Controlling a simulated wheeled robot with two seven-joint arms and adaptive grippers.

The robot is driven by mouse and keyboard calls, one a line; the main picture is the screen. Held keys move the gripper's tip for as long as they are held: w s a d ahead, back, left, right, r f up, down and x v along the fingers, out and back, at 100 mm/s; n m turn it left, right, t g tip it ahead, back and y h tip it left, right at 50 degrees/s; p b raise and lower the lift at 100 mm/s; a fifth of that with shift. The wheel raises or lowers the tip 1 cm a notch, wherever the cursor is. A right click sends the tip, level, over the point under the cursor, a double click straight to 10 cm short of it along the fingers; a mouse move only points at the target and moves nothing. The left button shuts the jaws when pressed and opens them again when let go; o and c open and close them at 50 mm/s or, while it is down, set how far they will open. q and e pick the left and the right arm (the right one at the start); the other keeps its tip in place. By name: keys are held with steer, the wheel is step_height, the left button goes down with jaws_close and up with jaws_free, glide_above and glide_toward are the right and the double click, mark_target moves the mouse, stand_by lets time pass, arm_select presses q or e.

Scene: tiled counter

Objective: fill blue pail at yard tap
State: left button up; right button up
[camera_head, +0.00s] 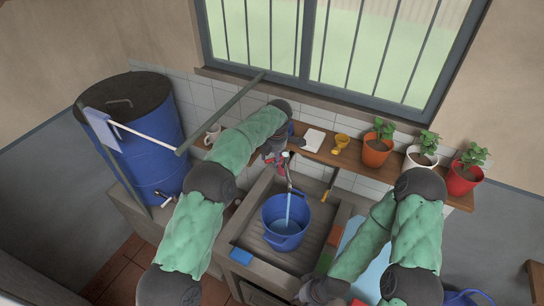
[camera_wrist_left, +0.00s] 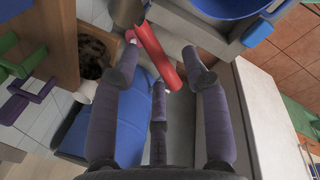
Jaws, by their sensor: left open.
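The blue pail (camera_head: 272,216) stands upright in the grey sink (camera_head: 247,232), its rim also at the top of the left wrist view (camera_wrist_left: 225,8). The tap (camera_head: 287,158) is above it, and a pale stream of water (camera_head: 288,207) runs down into the pail, where bluish water shows. My left gripper (camera_head: 272,157) is at the tap, open, with its fingers (camera_wrist_left: 160,65) spread around the tap's red lever (camera_wrist_left: 158,57); contact is unclear. My right gripper (camera_head: 318,291) is low, right of the sink's front; its fingers are not clear.
A blue barrel (camera_head: 150,140) stands at the left. A blue sponge (camera_head: 241,256) sits on the sink's front edge. A light blue mat (camera_head: 372,265) lies right.

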arm_select(q)
steer(key=shift+r, duration=0.1)
step_height(320, 180, up, 12)
steer(key=s+d, duration=0.1)
steer(key=s, duration=0.1)
steer(key=shift+f, duration=0.25)
stand_by(6.2)
